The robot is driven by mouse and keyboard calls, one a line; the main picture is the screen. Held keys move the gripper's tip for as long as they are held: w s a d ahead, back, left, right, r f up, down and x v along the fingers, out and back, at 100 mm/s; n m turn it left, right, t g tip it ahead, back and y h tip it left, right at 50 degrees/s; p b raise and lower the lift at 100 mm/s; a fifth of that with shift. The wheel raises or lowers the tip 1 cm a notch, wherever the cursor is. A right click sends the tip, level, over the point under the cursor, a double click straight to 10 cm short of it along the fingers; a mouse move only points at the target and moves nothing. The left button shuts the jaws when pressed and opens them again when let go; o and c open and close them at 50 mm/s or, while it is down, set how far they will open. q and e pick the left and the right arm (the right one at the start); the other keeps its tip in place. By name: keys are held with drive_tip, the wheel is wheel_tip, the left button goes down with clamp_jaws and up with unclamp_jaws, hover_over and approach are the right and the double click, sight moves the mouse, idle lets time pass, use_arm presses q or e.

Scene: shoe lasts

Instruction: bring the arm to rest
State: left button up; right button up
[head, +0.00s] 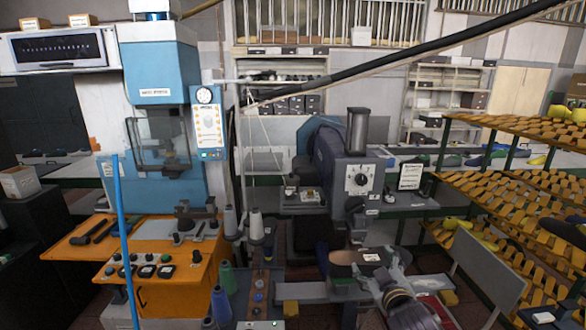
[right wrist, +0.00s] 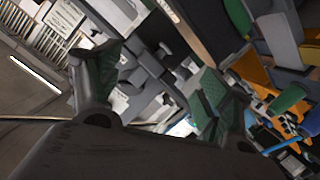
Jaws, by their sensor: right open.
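My right gripper (head: 384,270) is low in the head view, right of centre, in front of the blue-grey machine (head: 345,160). Its fingers are spread, and no object shows between them. In the right wrist view the two green-padded fingers of the right gripper (right wrist: 160,75) stand apart, with the background visible in the gap. A brown rounded pad with a white label (head: 355,257) lies just behind the gripper in the head view; I cannot tell whether they touch. My left gripper is not in view.
A slatted orange rack (head: 500,190) with yellow shoe lasts (head: 567,232) stands at the right. A grey panel (head: 487,270) is close to the right gripper. Thread spools (head: 222,305), a blue press (head: 160,100) and an orange control console (head: 160,265) are at the left.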

drive_tip(key=s+f+m+g, duration=0.2)
drive_tip(key=s+f+g, duration=0.4)
drive_tip(key=s+f, duration=0.6)
drive_tip(key=s+f+m+g, duration=0.2)
drive_tip(key=s+f+g, duration=0.55)
drive_tip(key=s, duration=0.65)
wheel_tip(320, 180, down, 37)
drive_tip(key=s+b, duration=0.2)
drive_tip(key=s, duration=0.1)
use_arm(q)
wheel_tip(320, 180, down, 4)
drive_tip(key=shift+b, duration=1.05)
use_arm(e)
drive_tip(key=s+d+f, duration=0.1)
drive_tip(key=s+f, duration=1)
drive_tip(key=s+d+f, duration=0.2)
drive_tip(key=s+f, duration=0.8)
drive_tip(key=s, duration=0.1)
drive_tip(key=shift+d+f+n+g+y, duration=0.3)
drive_tip(key=shift+f+g, duration=0.05)
drive_tip(key=shift+f, duration=0.05)
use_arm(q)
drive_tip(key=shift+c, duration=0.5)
